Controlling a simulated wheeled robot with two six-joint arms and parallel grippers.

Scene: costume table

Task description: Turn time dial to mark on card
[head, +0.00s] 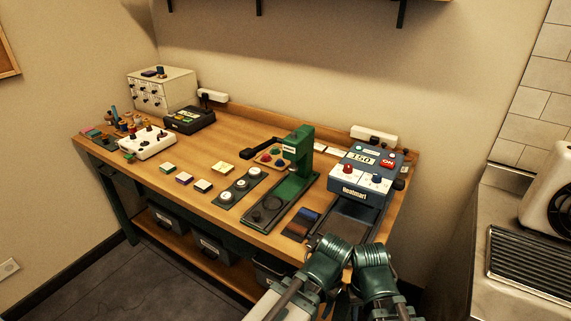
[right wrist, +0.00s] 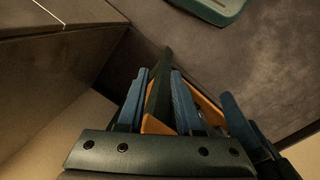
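The blue-grey heat press (head: 358,184) stands at the right end of the table. Its display (head: 362,158) reads 150. A red dial (head: 347,169) and a blue dial (head: 376,179) sit on its white front panel; I cannot tell their marks or which is for time. I cannot make out which item is the card. In the head view both my arms come in at the bottom, in front of the press, and hide their grippers. In the right wrist view my right gripper (right wrist: 160,100) has its blue fingers apart, below the table edge, clear of the dials.
A red ON button (head: 387,163) is on the press. A green press stand (head: 291,178) is to its left. Pale blocks, a white control box (head: 149,142) and a drawer cabinet (head: 162,90) are farther left. Bins (head: 210,246) stand on the lower shelf.

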